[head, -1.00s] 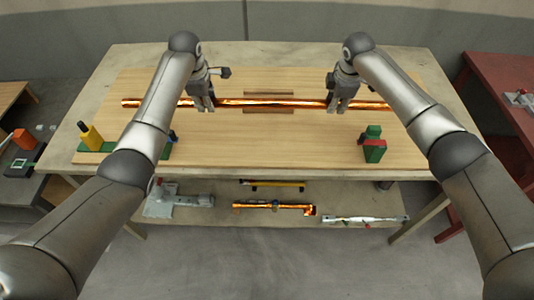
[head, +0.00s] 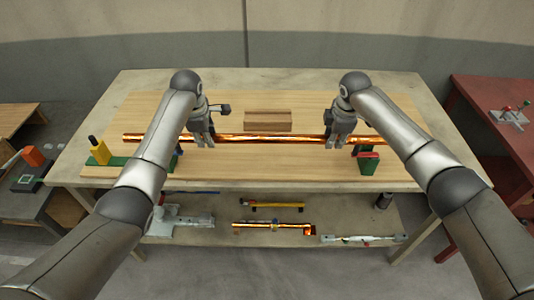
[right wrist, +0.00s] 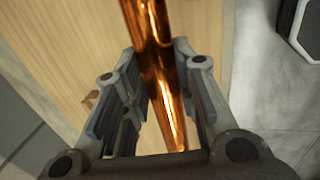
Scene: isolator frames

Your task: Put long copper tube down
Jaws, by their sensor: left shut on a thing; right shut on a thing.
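The long copper tube (head: 268,138) runs left to right above or on the pale wooden board (head: 230,165), level across the head view. It lies in front of the brown block (head: 267,121), nearer to me. My left gripper (head: 203,144) is shut on the tube left of its middle. My right gripper (head: 337,144) is shut on it further right. In the right wrist view the tube (right wrist: 155,70) passes between the fingers of my right gripper (right wrist: 163,105). My arms cover parts of the tube, including near its right end. I cannot tell its exact height.
A yellow-and-green fixture (head: 101,154) stands at the board's left, and a red-and-green one (head: 368,161) at its right, close to the tube. A lower shelf (head: 270,212) holds several tools. A red table (head: 490,95) stands at the right.

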